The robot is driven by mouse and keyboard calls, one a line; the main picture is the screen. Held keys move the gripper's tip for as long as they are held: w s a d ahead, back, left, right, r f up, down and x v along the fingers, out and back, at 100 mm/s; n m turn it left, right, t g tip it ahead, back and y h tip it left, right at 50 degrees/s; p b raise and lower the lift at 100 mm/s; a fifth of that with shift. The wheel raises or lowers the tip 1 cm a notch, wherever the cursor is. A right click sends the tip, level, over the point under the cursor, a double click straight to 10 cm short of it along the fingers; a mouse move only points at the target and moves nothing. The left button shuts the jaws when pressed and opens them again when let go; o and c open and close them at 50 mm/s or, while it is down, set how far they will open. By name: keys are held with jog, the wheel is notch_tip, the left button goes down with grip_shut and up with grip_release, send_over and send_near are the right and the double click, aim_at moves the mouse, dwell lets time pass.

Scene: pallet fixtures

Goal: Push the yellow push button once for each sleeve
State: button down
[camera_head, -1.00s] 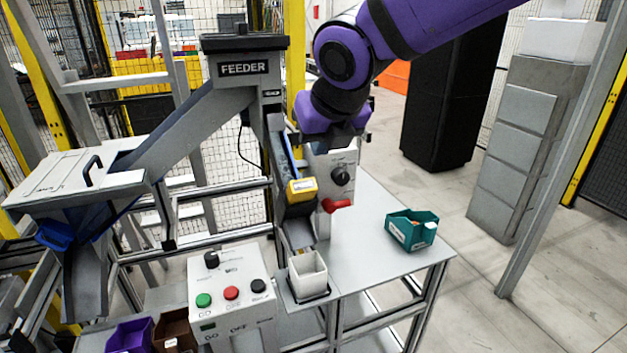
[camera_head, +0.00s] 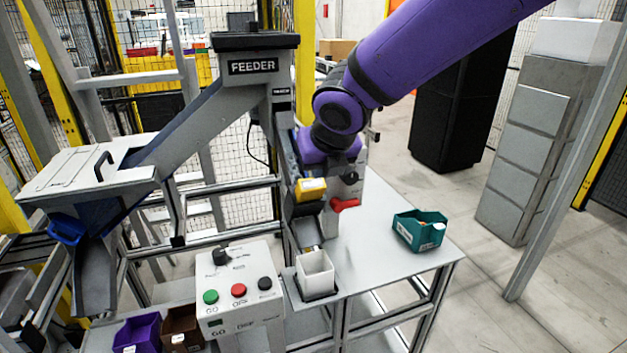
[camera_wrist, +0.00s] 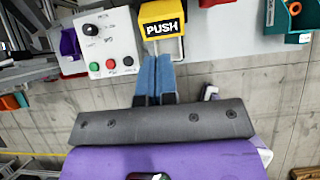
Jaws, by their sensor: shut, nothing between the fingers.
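The yellow push button (camera_head: 311,189) sits on the feeder's lower chute in the head view. In the wrist view the yellow push button (camera_wrist: 160,30), marked PUSH, lies just beyond the fingertips. My gripper (camera_wrist: 160,58) is shut and empty, its blue fingers together and pointing at the button's lower edge. I cannot tell whether they touch it. In the head view my wrist hangs behind and above the button, and the fingers are not clearly seen. A white square cup (camera_head: 315,272) stands below the chute's end. I cannot make out any sleeve for certain.
A control box (camera_head: 240,288) with green, red and black buttons stands front left. A red handle (camera_head: 345,204) juts out beside the button. A teal bin (camera_head: 419,232) with small parts sits on the right of the table. Purple (camera_head: 136,334) and brown bins (camera_head: 182,329) are at lower left.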

aim_at(311, 186)
jog(key=shift+x, duration=2.95)
